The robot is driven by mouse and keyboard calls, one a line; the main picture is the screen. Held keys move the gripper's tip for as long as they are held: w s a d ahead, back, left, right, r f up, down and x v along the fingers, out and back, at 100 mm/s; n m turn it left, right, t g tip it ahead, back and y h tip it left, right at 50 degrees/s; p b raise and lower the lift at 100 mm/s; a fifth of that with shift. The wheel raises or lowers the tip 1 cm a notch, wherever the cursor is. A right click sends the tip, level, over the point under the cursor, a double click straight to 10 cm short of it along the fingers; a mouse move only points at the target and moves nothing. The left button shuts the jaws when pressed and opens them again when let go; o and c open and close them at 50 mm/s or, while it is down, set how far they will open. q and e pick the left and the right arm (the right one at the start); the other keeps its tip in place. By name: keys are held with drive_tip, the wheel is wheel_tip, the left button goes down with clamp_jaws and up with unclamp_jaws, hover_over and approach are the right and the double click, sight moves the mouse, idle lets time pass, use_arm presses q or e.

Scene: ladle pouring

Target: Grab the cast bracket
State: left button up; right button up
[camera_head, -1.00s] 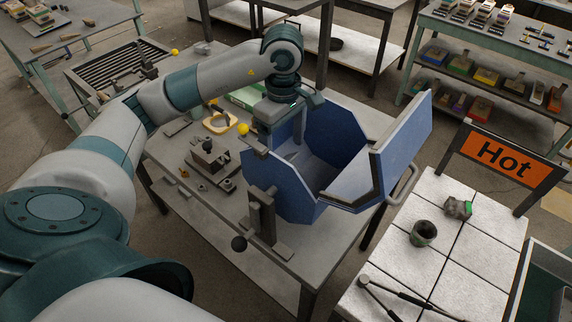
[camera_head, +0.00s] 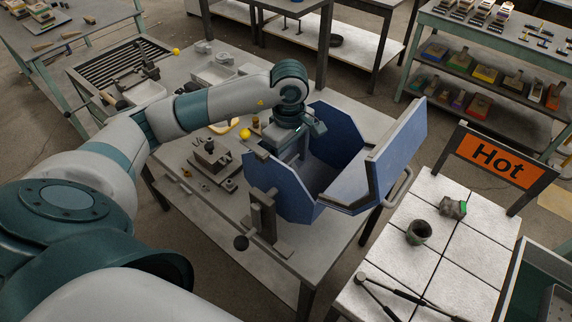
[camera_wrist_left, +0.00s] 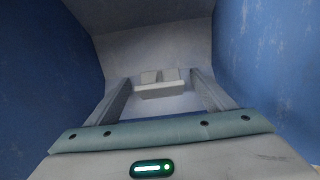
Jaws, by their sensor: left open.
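In the head view my left gripper (camera_head: 294,152) reaches into the open blue box (camera_head: 340,152). The bracket is hidden there by the box wall and the gripper. My right gripper is not in view.
The blue walls stand close on both sides of my gripper. The box's lid (camera_head: 396,140) stands open on the right. A clamp post (camera_head: 262,212) stands at the box's front. A table (camera_head: 440,260) with a "Hot" sign (camera_head: 497,160), dark cup (camera_head: 418,232) and tongs (camera_head: 390,290) lies right.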

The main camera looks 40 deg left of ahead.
sight(289, 161)
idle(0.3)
use_arm(q)
drive_tip(key=c, duration=1.2)
drive_tip(key=shift+c, duration=0.2)
drive_tip(key=shift+r, duration=0.1)
drive_tip(key=shift+r+b, duration=0.35)
drive_tip(key=shift+r, duration=0.2)
wheel_tip(289, 161, up, 7)
drive_tip(key=shift+f+b, duration=0.1)
drive_tip(key=shift+b, duration=0.95)
drive_tip(key=shift+r, duration=0.95)
